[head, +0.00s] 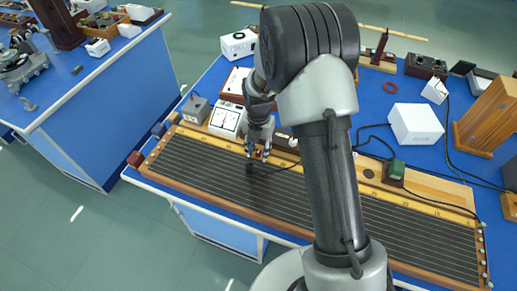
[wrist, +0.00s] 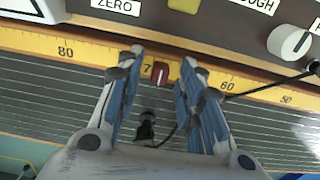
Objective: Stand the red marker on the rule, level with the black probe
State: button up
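The small red marker (wrist: 160,73) stands on the yellow rule (wrist: 30,42), just right of the visible 7 and hiding part of that label. The black probe (wrist: 146,127) rests on the wire board, in front of the marker and about level with it along the rule. It also shows in the head view (head: 250,168). My gripper (wrist: 163,58) has its two blue-padded fingers on either side of the marker, with a gap visible on both sides. In the head view my gripper (head: 258,155) is low over the rule; the marker is not clear there.
Behind the rule is a brown panel with a ZERO label (wrist: 115,5) and a white knob (wrist: 290,40). A black cable runs from the right toward the probe.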

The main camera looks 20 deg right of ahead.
notch_tip(320, 180, up, 12)
jog(key=p, duration=0.3)
notch_tip(320, 180, up, 9)
jog(key=m+t, duration=0.1)
jog(key=m, duration=0.5)
send_over(259, 151)
jog(key=s, duration=0.4)
jog(key=s+r+m+t, duration=0.1)
jog(key=s+r+m, duration=0.4)
jog(key=s+m, duration=0.6)
jog(key=s+r+m+t, duration=0.2)
jog(key=s+r+m, duration=0.3)
jog(key=s+m, duration=0.6)
jog(key=shift+s+m+t, duration=0.3)
jog(key=shift+s+m, duration=0.1)
jog(key=shift+s, duration=0.55)
